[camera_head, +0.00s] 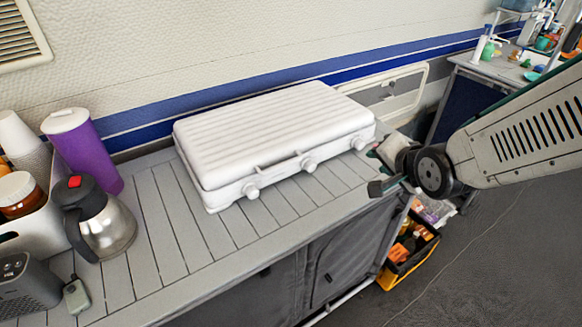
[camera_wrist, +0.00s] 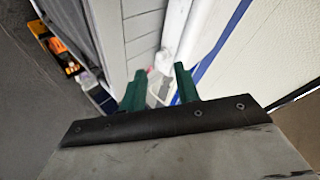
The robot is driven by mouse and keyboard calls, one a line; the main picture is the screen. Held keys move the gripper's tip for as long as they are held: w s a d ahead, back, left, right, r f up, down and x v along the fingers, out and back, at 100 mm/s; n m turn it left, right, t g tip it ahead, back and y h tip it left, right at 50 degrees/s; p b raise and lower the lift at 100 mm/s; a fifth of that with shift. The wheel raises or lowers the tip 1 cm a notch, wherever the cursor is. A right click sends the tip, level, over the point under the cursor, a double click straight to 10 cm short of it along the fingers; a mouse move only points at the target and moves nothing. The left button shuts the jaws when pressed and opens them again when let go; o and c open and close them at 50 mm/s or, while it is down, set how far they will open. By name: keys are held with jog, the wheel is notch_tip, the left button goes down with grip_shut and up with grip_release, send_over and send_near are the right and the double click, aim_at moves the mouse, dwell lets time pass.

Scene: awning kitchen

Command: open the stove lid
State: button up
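The stove (camera_head: 285,160) is a white case on the slatted counter in the head view. Its ribbed lid (camera_head: 270,125) is shut flat. A handle sits at the front edge of the lid, and 3 round knobs line the front face. My gripper (camera_head: 374,170) is just right of the stove's front right corner, above the counter's right end, and appears apart from the stove. In the wrist view its two green fingers (camera_wrist: 160,88) stand apart with nothing held between them. I cannot tell the stove's edge for sure in the wrist view.
A steel jug (camera_head: 105,225), a purple tumbler (camera_head: 88,150) and a white bin (camera_head: 40,225) stand left of the stove. The wall with a blue stripe runs close behind it. The counter in front is clear. A yellow crate (camera_head: 408,262) is on the floor at right.

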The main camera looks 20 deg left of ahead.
jog(key=a+f+m+y, duration=0.1)
jog(key=a+f+y, duration=0.25)
jog(key=a, duration=0.55)
jog(key=m+y, duration=0.2)
jog(key=y, duration=0.1)
send_near(285, 166)
jog(key=a+f, duration=0.1)
jog(key=a, duration=0.1)
jog(key=shift+t, duration=0.4)
jog(key=x, duration=0.7)
jog(key=shift+w+d, duration=0.2)
jog(key=shift+w, duration=0.25)
jog(key=shift+r, duration=0.1)
grip_shut()
